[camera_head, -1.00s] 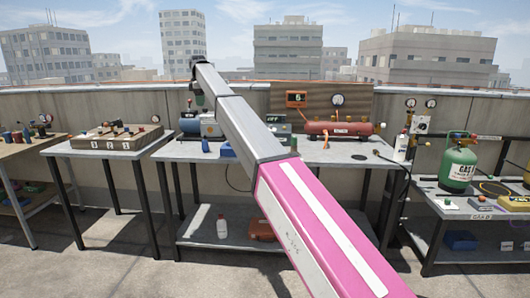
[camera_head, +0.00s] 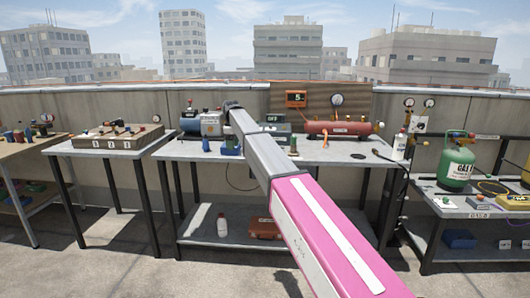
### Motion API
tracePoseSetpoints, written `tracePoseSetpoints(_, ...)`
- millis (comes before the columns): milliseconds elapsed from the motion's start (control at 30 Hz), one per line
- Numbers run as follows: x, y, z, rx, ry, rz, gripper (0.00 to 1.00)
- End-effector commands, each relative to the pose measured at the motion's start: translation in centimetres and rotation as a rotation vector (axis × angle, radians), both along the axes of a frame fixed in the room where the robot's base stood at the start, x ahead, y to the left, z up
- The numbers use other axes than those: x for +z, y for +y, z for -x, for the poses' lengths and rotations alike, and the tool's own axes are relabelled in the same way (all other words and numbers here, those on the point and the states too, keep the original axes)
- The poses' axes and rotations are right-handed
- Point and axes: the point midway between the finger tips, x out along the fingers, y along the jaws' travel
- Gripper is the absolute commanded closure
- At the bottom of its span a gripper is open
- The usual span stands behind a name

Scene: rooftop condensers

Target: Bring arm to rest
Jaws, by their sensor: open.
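My arm rises from the lower right of the head view, pink and white near me and grey farther out. It slants up and left over the middle bench (camera_head: 180,150). Its far end bends over in front of the blue and grey compressor at the back of the bench. My gripper is not in view; the arm's far links hide it or it is too small to make out. I cannot see anything held.
The middle bench bears a red tank (camera_head: 336,128), a blue compressor (camera_head: 190,122) and a white bottle (camera_head: 399,147). A green gas cylinder (camera_head: 456,165) stands on the right bench. A concrete parapet runs behind.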

Motion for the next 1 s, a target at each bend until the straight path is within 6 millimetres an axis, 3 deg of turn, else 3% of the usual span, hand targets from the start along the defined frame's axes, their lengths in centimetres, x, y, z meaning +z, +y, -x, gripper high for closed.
tracePoseSetpoints(33,-3.0,-2.9,2.3,-0.060,0.003,0.001,0.42)
tracePoseSetpoints(200,-11.2,-10.0,7.1,-0.277,0.004,0.002,0.42)
tracePoseSetpoints(367,-18.0,-16.5,12.8,-0.488,0.003,0.000,0.42)
tracePoseSetpoints(500,-23.1,-21.7,18.6,-0.676,0.002,0.000,0.42)
tracePoseSetpoints(800,-30.9,-30.6,32.4,-1.070,0.001,-0.001,0.42)
tracePoseSetpoints(1000,-33.2,-33.8,38.9,-1.260,-0.002,-0.004,0.42)
